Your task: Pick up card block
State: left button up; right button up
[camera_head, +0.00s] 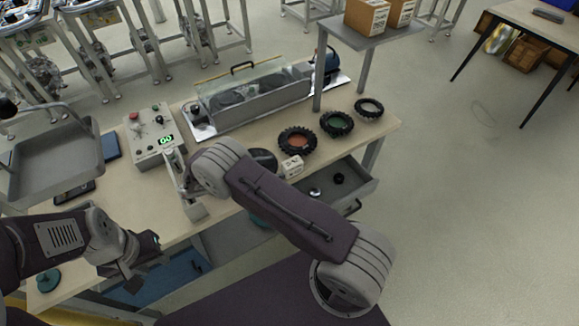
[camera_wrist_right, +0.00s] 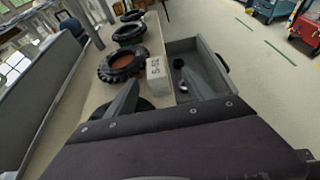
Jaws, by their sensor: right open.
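The card block (camera_head: 292,166) is a small white block with dark lettering, standing on the bench near its front edge, above the open drawer. In the right wrist view the card block (camera_wrist_right: 157,75) shows beyond and between the two grey fingers of my right gripper (camera_wrist_right: 160,92), which is open. Whether the fingers reach past its sides I cannot tell. In the head view my right arm hides that gripper. My left gripper (camera_head: 128,274) is low at the left, over the bench front, far from the block; its jaw gap is unclear.
Black ring tyres with an orange (camera_head: 297,141), a green (camera_head: 337,124) and a plain centre (camera_head: 369,108) lie behind and right of the block. An open drawer (camera_head: 352,180) holds small round parts. A clear-covered machine (camera_head: 254,96) and a control box (camera_head: 150,137) stand further back.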

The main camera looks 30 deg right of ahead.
aim_at(290, 163)
jog(key=shift+p+x, duration=0.45)
jog(key=shift+x, duration=0.7)
jog(key=shift+w+d+f, duration=0.2)
jog(key=shift+d, duration=0.4)
jog(key=x, duration=0.1)
jog(key=p+x, duration=0.1)
jog(key=x, duration=0.2)
jog(key=shift+w+f+p, duration=0.15)
jog(key=shift+w+p, duration=0.15)
jog(key=shift+p, duration=0.05)
jog(key=shift+w+d+f, duration=0.1)
jog(key=shift+d+f, duration=0.1)
jog(key=shift+f, duration=0.05)
grip_shut()
